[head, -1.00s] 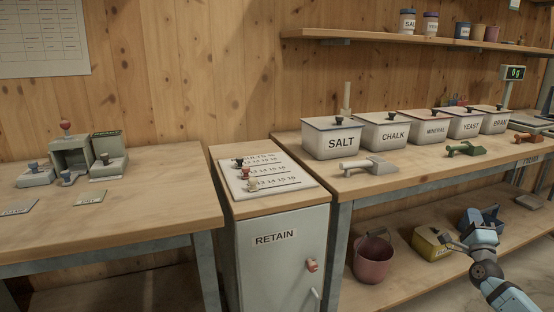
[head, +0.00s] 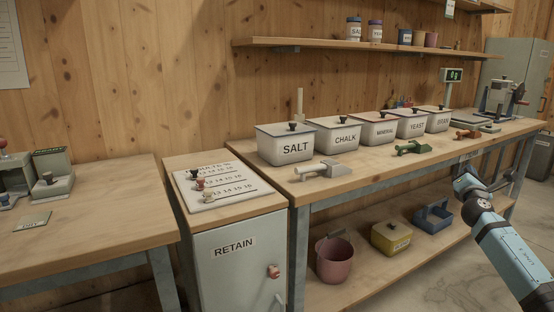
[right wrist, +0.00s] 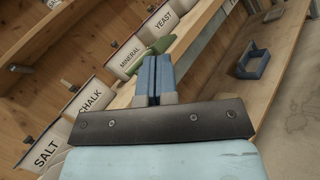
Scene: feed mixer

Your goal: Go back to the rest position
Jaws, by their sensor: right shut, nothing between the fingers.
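My right gripper shows in the right wrist view (right wrist: 153,80), its two blue-grey fingers pressed together with nothing between them. In the head view my blue right arm (head: 505,245) comes in from the lower right. Its dark wrist end (head: 468,184) is in front of the bench's front edge, apart from anything on the bench. My left gripper does not show in either view.
The long bench (head: 375,169) holds labelled bins such as the salt bin (head: 290,143), scoops (head: 322,170) and a scale (head: 470,121). The lower shelf bears a red bucket (head: 334,262), a yellow box (head: 391,238) and a blue caddy (head: 433,217). The retain cabinet (head: 240,270) stands left. Floor at lower right is open.

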